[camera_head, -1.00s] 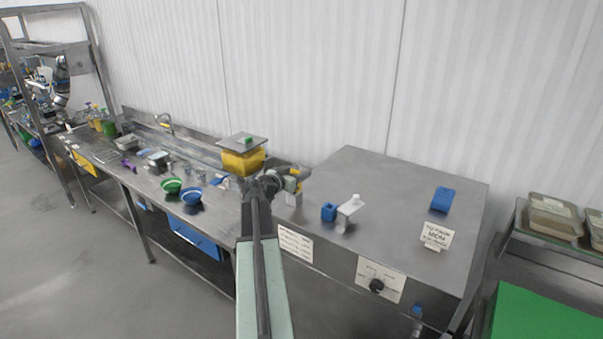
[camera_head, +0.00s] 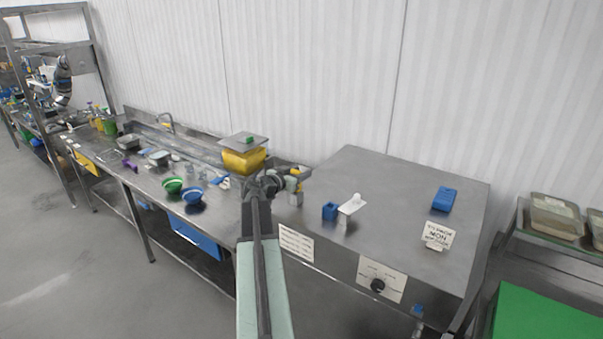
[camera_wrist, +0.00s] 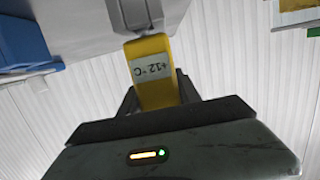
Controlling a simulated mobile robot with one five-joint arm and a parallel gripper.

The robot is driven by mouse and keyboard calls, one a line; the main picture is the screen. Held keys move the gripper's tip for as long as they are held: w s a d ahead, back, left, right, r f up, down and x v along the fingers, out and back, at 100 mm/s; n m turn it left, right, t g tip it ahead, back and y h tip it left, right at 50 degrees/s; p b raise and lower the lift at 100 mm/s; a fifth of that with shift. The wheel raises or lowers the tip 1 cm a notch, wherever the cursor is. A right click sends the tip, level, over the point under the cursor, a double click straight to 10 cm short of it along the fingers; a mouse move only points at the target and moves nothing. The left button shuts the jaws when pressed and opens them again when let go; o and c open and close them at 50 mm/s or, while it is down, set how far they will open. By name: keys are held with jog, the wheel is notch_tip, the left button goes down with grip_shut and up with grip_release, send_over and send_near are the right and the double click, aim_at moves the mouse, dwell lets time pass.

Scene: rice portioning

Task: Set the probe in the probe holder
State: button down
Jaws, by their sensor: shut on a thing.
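My gripper (camera_wrist: 160,100) is shut on the probe (camera_wrist: 155,75), a yellow block with a label or display reading about +12 °C in the wrist view. A light grey block (camera_wrist: 136,14) is at the top of the wrist view, at the probe's far end. It may be the probe holder; I cannot tell whether the probe is in it or only against it. In the head view my gripper (camera_head: 290,182) is at the left edge of the raised steel bench top, with a bit of yellow probe (camera_head: 304,171) showing and a pale block (camera_head: 295,197) just below.
A small blue box (camera_head: 330,211) and a white-topped stand (camera_head: 351,207) are close to the right of my gripper. A yellow container under a metal plate (camera_head: 244,160) is close on the left. A sign (camera_head: 438,236) and a blue object (camera_head: 444,198) lie farther right.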

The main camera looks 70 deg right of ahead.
jog(key=shift+f+b, duration=0.4)
dwell(0.6)
jog(key=c, duration=0.8)
grip_release()
jog(key=shift+o, duration=0.2)
jog(key=shift+o, duration=0.3)
jog(key=o, duration=0.4)
jog(key=shift+w+r, duration=0.1)
